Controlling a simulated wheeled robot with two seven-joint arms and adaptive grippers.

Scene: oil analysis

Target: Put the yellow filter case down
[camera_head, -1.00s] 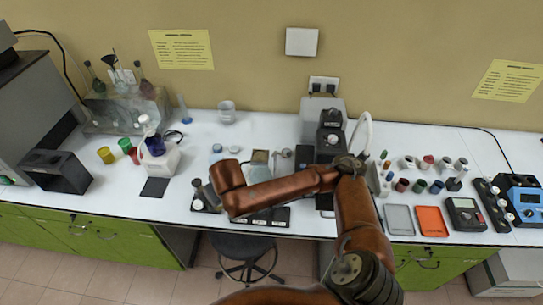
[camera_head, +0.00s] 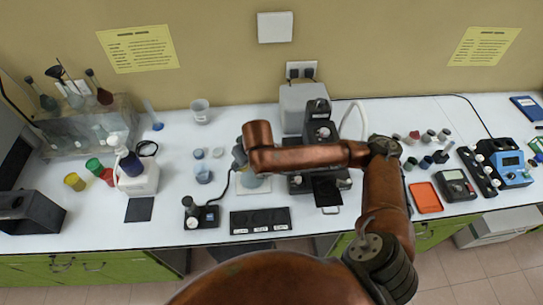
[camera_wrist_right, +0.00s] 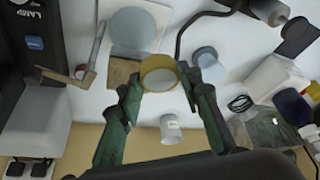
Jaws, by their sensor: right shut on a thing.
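The yellow filter case (camera_wrist_right: 158,75), a short round ring with a pale round face, shows in the right wrist view. My right gripper (camera_wrist_right: 160,88) is shut on it, with one green finger on each side. The case appears over the bench beside a pale disc on a square plate (camera_wrist_right: 150,35); its height above the bench is hard to judge. In the head view my right gripper (camera_head: 240,156) is mostly hidden behind my copper arm, and the held case cannot be made out. My left gripper is not in view.
A microscope-like black device (camera_head: 320,140) stands right of the gripper. A black three-part tray (camera_head: 260,221) and a small black stand (camera_head: 201,216) lie in front. Bluish cups (camera_head: 202,173) stand to the left, then a white jug (camera_head: 138,178) and a yellow cup (camera_head: 74,181).

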